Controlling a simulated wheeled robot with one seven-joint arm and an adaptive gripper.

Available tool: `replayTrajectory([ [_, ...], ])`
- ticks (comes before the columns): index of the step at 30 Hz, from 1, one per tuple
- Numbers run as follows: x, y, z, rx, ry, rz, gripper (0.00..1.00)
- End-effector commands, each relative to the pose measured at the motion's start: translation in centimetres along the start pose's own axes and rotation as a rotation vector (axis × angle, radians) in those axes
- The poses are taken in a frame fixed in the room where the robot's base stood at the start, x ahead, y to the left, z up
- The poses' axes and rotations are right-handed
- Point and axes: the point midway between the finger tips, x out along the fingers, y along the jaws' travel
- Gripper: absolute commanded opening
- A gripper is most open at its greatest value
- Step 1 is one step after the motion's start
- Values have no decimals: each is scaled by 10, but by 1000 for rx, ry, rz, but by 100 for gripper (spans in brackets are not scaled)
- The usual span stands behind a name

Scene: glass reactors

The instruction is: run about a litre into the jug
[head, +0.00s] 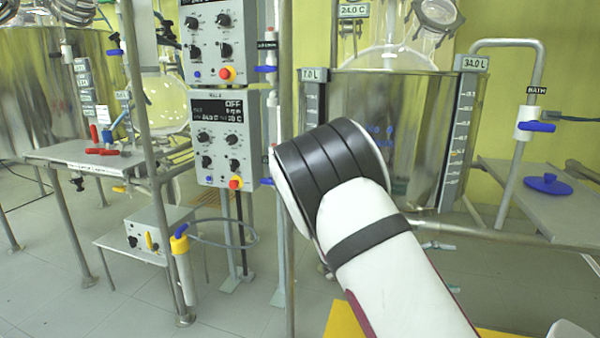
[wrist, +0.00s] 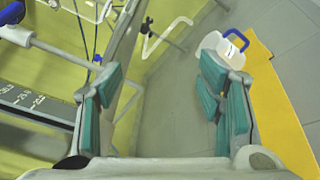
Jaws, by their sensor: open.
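A white container with a blue handle, probably the jug (wrist: 228,46), shows beyond the right fingertip. It stands at or beside a yellow strip on the floor; I cannot tell whether the finger touches it. In the head view a steel bath (head: 405,95) stands behind my arm, with scales marked 7.0 L and 34.0 L. At its right is a pipe labelled BATH with a blue-handled valve (head: 537,127). My arm hides the bath's lower middle.
Control boxes (head: 222,138) hang on a post left of my arm. A shelf (head: 85,153) with red-handled parts and a low grey box (head: 158,235) stand further left. A side shelf (head: 540,190) with a blue lid (head: 548,184) is at right. Grey floor shows at lower left.

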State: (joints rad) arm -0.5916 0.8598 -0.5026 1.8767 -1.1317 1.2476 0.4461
Motion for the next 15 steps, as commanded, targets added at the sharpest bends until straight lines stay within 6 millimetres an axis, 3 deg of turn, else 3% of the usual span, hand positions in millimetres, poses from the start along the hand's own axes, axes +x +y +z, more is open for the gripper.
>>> replayTrajectory([
  [1,4,1,19,27,-11,-75,61],
  [7,6,-10,84,101,-39,-343,61],
  [15,-11,-27,165,193,-24,-673,61],
])
